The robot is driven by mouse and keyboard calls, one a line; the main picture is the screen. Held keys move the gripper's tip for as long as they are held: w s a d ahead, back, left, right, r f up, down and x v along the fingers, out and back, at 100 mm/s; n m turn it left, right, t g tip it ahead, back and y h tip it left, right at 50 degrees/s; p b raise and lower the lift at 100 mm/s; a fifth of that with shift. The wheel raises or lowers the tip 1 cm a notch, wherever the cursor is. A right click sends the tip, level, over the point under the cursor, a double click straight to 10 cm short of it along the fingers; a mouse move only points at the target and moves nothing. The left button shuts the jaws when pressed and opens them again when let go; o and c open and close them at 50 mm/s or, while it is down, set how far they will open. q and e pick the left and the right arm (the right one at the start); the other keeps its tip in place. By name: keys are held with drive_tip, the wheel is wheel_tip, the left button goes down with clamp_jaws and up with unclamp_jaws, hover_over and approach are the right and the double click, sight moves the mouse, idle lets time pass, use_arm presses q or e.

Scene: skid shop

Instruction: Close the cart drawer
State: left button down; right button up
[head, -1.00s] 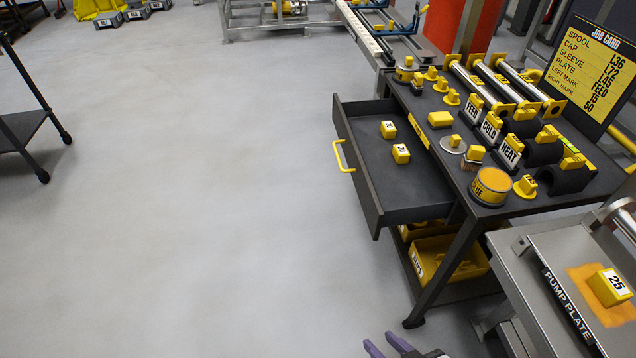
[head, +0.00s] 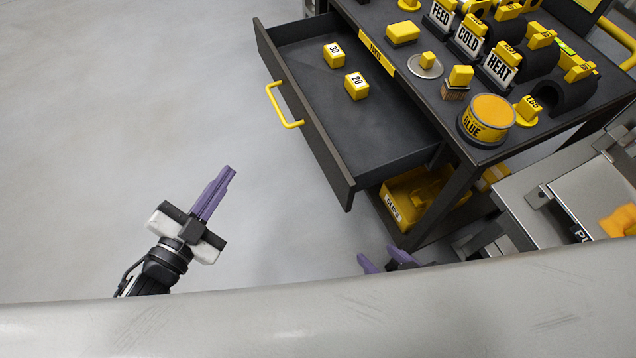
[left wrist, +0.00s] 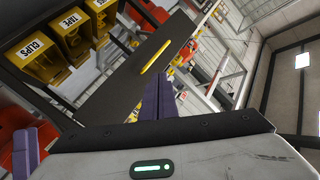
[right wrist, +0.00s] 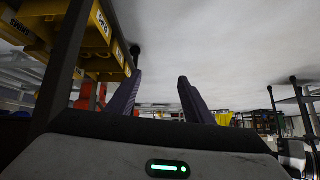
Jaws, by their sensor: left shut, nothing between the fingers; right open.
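The cart drawer (head: 349,176) stands pulled out to the left of the dark cart (head: 455,108). A yellow bar handle (head: 283,106) is on its front. Two yellow blocks marked 30 (head: 334,55) and 20 (head: 356,86) lie in the drawer. The drawer front and handle also show in the left wrist view (left wrist: 157,56). My left gripper (head: 229,172) is shut and empty, in front of the drawer and apart from the handle. My right gripper (head: 385,262) is open, low near the cart's front leg, partly hidden; its spread fingers show in the right wrist view (right wrist: 159,82).
Yellow bins (head: 412,200) sit on the cart's lower shelf. A glue tin (head: 486,120) and labelled parts stand on the cart top. A grey pump-plate table (head: 540,190) is at the right. A grey surface crosses the head view's bottom. Floor left of the drawer is clear.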

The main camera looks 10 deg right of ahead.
use_arm(q)
drive_tip(key=d+f+m+g+h+b, duration=0.1)
drive_tip(key=d+m+g+h+b, duration=0.3)
drive_tip(key=m+h, duration=0.5)
drive_tip(key=m+g+b, duration=0.4)
drive_tip(key=m+g, duration=0.1)
drive_tip(key=m, duration=0.5)
approach(329, 168)
drive_tip(key=x, duration=0.6)
drive_tip(key=shift+w+d, duration=0.1)
drive_tip(key=shift+d, duration=0.05)
drive_tip(key=shift+d, duration=0.1)
